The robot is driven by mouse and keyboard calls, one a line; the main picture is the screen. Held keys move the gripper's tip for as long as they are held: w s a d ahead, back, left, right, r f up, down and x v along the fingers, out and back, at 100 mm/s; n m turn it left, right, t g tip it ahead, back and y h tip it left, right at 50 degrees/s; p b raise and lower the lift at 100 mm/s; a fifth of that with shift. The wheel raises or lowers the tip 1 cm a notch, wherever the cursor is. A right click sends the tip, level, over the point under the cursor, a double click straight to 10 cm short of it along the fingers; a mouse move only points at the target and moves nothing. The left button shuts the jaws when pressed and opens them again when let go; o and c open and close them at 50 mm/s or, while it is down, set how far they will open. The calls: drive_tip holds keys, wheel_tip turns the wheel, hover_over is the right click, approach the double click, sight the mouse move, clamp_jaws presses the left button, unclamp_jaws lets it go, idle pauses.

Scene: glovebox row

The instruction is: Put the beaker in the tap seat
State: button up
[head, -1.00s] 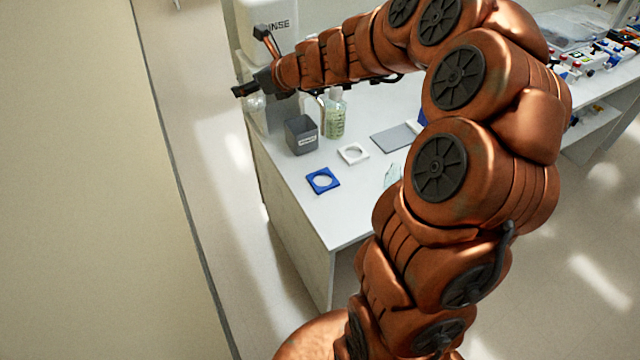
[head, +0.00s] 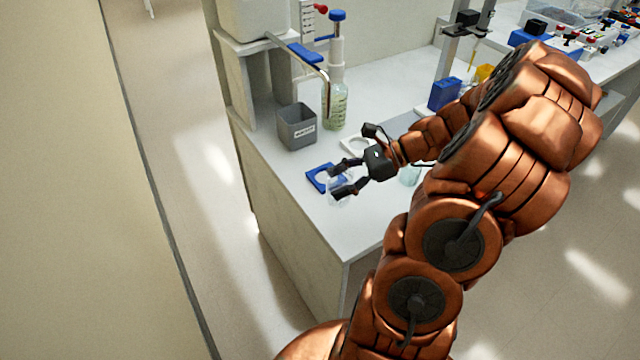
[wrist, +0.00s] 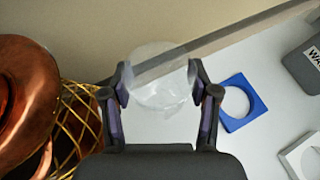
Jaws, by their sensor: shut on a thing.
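The clear beaker (head: 338,192) is in my gripper (head: 337,180), which is shut around its sides. In the head view it is above the bench near the front-left edge, by the blue square seat (head: 313,183). In the wrist view, the beaker (wrist: 160,82) sits between the two fingers (wrist: 160,92), and the blue seat (wrist: 256,101) is apart to its right with an empty round hole. A white square seat (head: 349,150) lies behind the blue one, partly hidden by my gripper. I cannot tell which seat is the tap seat.
A grey labelled bin (head: 297,130) and a pump bottle (head: 335,112) stand behind the seats. A white tank (head: 253,18) is at the back left, with a metal spout. A greenish glass (head: 410,175) is close to my arm. The front bench corner is bare.

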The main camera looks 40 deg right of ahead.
sight(346, 204)
drive_tip(key=shift+s+d+f+n+b, duration=0.1)
drive_tip(key=shift+s+f+n+b, duration=0.05)
drive_tip(key=shift+s+f, duration=0.4)
drive_tip(key=shift+s+f+n+b, duration=0.15)
drive_tip(key=shift+s+f, duration=0.2)
drive_tip(key=shift+s, duration=0.3)
drive_tip(key=shift+w+d+f+p, duration=0.5)
drive_tip(key=shift+w+d+f, duration=0.35)
drive_tip(key=shift+w, duration=1.6)
drive_tip(key=shift+w+d+f+p, duration=0.5)
drive_tip(key=shift+w+d+f, duration=0.4)
drive_tip(key=shift+w, duration=1.55)
drive_tip(key=shift+w+d+f+p, duration=0.5)
drive_tip(key=shift+w+d+f, duration=0.35)
drive_tip(key=shift+w, duration=1.6)
drive_tip(key=shift+d, duration=0.1)
drive_tip(key=o, duration=0.9)
drive_tip(key=shift+o, duration=0.2)
